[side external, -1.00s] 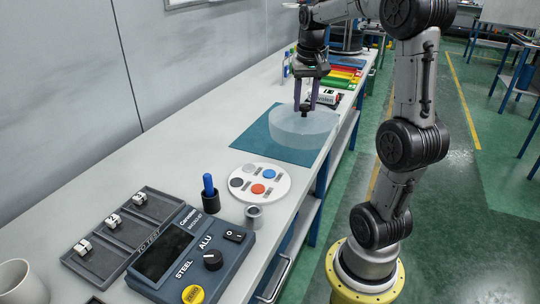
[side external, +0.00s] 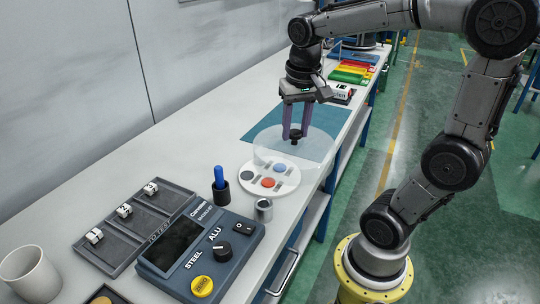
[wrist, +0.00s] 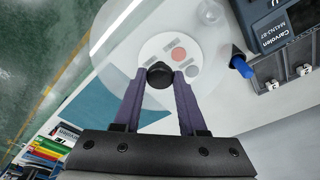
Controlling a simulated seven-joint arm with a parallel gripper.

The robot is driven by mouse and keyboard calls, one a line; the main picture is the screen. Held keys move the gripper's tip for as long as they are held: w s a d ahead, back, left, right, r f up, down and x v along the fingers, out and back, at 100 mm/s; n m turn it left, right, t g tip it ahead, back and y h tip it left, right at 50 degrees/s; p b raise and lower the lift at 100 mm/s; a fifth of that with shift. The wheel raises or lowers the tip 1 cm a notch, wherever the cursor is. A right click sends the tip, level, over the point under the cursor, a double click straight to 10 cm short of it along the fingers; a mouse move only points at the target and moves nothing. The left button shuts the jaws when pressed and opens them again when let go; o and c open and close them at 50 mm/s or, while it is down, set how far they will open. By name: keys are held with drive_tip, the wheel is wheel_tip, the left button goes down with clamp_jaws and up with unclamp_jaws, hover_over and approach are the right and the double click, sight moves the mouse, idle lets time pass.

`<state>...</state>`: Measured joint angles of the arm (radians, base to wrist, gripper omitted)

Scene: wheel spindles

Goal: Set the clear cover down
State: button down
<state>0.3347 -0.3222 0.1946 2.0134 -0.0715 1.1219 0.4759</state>
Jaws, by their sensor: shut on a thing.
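My gripper (side external: 295,135) is shut on the black knob (wrist: 160,75) of the clear cover (side external: 318,148). The cover is a round see-through dome; in the wrist view its faint outline (wrist: 108,50) spreads around the fingers. In the side view it overlaps the far part of the white round plate (side external: 270,190) and the near part of the teal mat (side external: 258,130). The plate carries blue, red and grey discs and also shows in the wrist view (wrist: 160,42). I cannot tell how high the cover's rim is above the plate.
A blue pen in a black holder (side external: 220,190) and a small metal cylinder (side external: 264,210) stand close to the plate. A tester box (side external: 200,255), a compartment tray (side external: 130,225) and a white mug (side external: 30,275) are nearer. Coloured bins (side external: 352,72) lie beyond the mat.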

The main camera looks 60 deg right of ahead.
sight(272, 131)
drive_tip(key=w, duration=0.1)
drive_tip(key=w+d+f, duration=0.1)
drive_tip(key=w+f, duration=0.1)
drive_tip(key=shift+w+d, duration=0.3)
drive_tip(key=shift+w, duration=0.1)
drive_tip(key=w+f, duration=0.1)
drive_tip(key=w+d+f, duration=0.1)
drive_tip(key=f, duration=0.1)
drive_tip(key=w+f, duration=0.1)
drive_tip(key=shift+w+d+f, duration=0.3)
drive_tip(key=shift+w+f, duration=0.05)
drive_tip(key=shift+w+d+f, duration=0.1)
drive_tip(key=shift+w+f, duration=0.1)
drive_tip(key=shift+f, duration=0.8)
drive_tip(key=shift+w+f, duration=0.15)
drive_tip(key=shift+f, duration=0.85)
drive_tip(key=shift+f, duration=0.15)
drive_tip(key=shift+c, duration=2.3)
unclamp_jaws()
